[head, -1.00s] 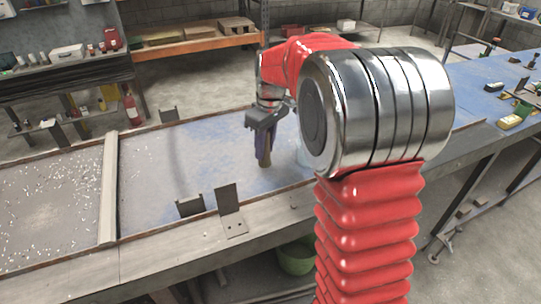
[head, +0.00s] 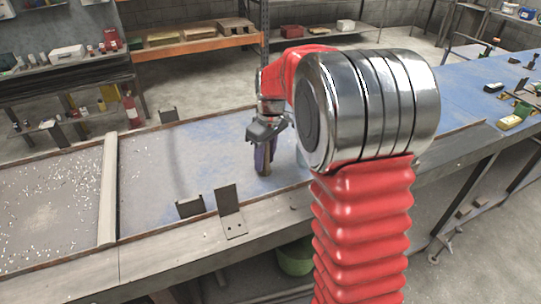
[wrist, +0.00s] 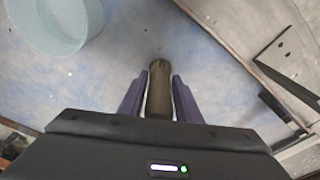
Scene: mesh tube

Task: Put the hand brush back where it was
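My gripper (head: 265,158) is over the blue-stained bench top, left of my large red and silver arm links. Its two purple fingers also show in the wrist view (wrist: 159,92), one on each side of a brown, rod-like thing that seems to be the hand brush (wrist: 159,95). The fingers look shut on it with no clear gap. The brush (head: 266,169) hangs upright below the gripper in the head view. I cannot tell whether its lower end touches the bench. Its upper part is hidden by the gripper.
A pale round container (wrist: 60,45) stands left of the fingers in the wrist view. Metal brackets (head: 230,208) stand at the bench's front edge. A raised strip (head: 108,190) divides off a littered area at left.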

